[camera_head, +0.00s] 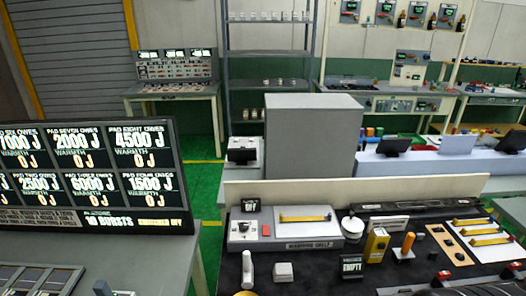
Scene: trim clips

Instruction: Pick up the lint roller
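I cannot tell for sure which item is the lint roller. One candidate is a small piece with an orange handle (407,243) rising from a white base, on the dark bench top (315,277) at the right. Another is a pale white rounded piece (247,270) near the bench's left end. Both are small in the head view, and nothing is holding either one. My gripper is not in view.
Close around the orange handle are a yellow box (377,245), a black "EMPTY" sign (351,267) and a pale board with yellow bars (478,238).

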